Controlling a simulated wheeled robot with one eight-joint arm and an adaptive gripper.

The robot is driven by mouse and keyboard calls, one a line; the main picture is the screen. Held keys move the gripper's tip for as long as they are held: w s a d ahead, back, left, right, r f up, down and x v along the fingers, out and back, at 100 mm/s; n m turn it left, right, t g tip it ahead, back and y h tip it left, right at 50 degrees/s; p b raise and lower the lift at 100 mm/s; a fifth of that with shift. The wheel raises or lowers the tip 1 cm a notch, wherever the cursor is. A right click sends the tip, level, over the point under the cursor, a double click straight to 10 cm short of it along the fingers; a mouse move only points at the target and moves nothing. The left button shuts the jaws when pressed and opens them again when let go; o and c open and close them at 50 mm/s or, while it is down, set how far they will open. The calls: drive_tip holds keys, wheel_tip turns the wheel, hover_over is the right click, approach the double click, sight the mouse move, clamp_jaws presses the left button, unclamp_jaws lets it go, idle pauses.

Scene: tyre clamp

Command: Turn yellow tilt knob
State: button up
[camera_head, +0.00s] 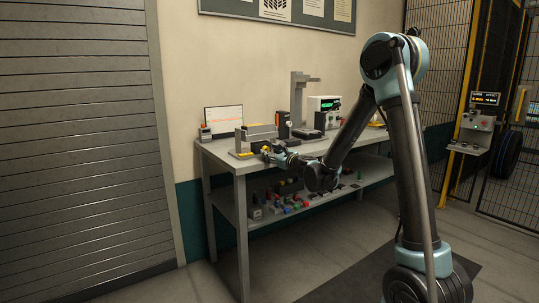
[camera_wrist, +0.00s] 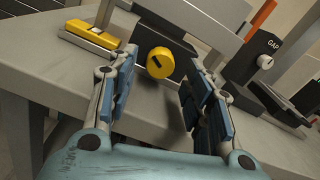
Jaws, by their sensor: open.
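The yellow tilt knob (camera_wrist: 160,63) shows in the wrist view as a round yellow disc with a dark slot mark across its face. It sits on a dark block at the front of a grey fixture on the bench. My gripper (camera_wrist: 166,78) is open, its blue-padded fingers to the left and right of the knob in the picture. I see no clear contact; whether the fingertips reach around the knob I cannot tell. In the head view my gripper (camera_head: 272,150) is at the bench's left front, and the knob is too small there to make out surely.
A yellow block (camera_wrist: 92,36) lies left of the knob on the workbench (camera_wrist: 35,73). A device marked GAP with a light knob (camera_wrist: 265,61) stands at the right. In the head view, a laptop-like screen (camera_head: 223,119) and a grey stand (camera_head: 300,95) are on the bench.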

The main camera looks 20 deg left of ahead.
drive_tip(key=v, duration=0.9)
drive_tip(key=shift+d, duration=0.15)
drive_tip(key=s+d+f+n+g+h, duration=0.3)
drive_tip(key=s+d+n, duration=0.4)
drive_tip(key=s+d, duration=0.4)
drive_tip(key=s+d+f+n+g+h, duration=0.3)
drive_tip(key=s+d+f+n+h, duration=0.3)
drive_tip(key=s+d, duration=0.6)
drive_tip(key=s+d+f+n+g+h, duration=0.3)
drive_tip(key=s+d+f+n, duration=0.3)
drive_tip(key=d, duration=1.4)
drive_tip(key=s+n+h, duration=0.1)
drive_tip(key=s+n, duration=0.3)
drive_tip(key=s, duration=0.1)
drive_tip(key=shift+s+d+g+h, duration=0.2)
drive_tip(key=shift+s+g+h, duration=0.1)
drive_tip(key=shift+s, duration=0.05)
